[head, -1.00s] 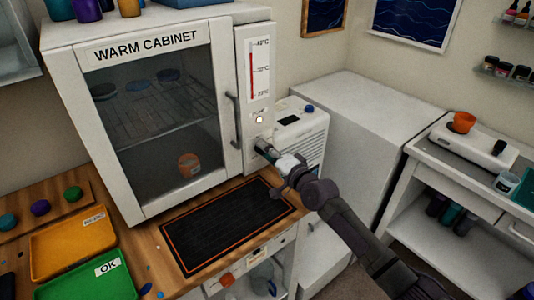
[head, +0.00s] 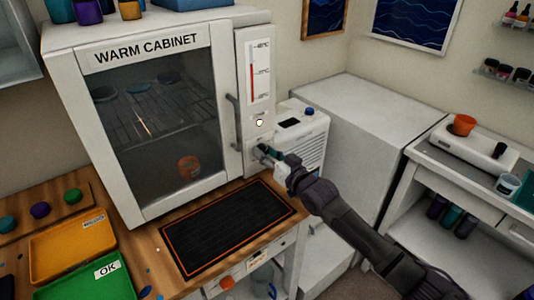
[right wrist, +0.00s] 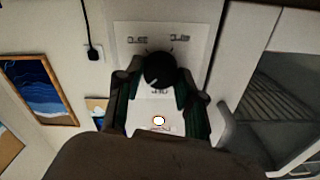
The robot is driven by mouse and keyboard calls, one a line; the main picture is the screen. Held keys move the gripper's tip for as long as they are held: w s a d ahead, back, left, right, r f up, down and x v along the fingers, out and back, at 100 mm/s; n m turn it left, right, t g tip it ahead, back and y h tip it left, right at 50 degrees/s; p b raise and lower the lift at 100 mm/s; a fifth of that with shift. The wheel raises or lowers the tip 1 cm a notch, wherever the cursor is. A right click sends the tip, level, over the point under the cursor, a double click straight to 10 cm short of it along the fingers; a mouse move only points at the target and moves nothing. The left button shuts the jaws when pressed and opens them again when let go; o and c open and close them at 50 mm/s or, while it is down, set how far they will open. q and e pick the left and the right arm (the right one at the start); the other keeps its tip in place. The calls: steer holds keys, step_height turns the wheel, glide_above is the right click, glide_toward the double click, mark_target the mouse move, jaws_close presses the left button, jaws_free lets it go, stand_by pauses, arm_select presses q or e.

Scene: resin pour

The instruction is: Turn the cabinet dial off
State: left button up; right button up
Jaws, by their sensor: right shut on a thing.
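The warm cabinet (head: 212,150) stands on the wooden counter with its glass door closed. Its black round dial (right wrist: 160,68) sits on a white plate in the right wrist view, with small labels around it that are hard to read. A pale mark shows at the dial's lower left in that view. My right gripper (head: 266,154) is at the lower part of the cabinet's control panel. In the right wrist view its two fingers (right wrist: 155,88) are shut on the dial from both sides. A small lamp (head: 259,122) near the dial glows white. My left gripper is out of view.
The cabinet's door handle (head: 235,122) is close to the left of my right gripper. A white device (head: 303,140) stands just behind it. A black mat (head: 228,230) lies below on the counter. Yellow and green trays (head: 70,245) are at the left.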

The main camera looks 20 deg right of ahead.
steer(key=n, duration=0.8)
steer(key=shift+a+f+n+p, duration=0.1)
steer(key=shift+f+n+p, duration=0.1)
steer(key=shift+n+p, duration=0.2)
stand_by(0.4)
steer(key=o, duration=1.1)
steer(key=shift+r, duration=0.1)
steer(key=shift+o, duration=0.2)
steer(key=v, duration=1.2)
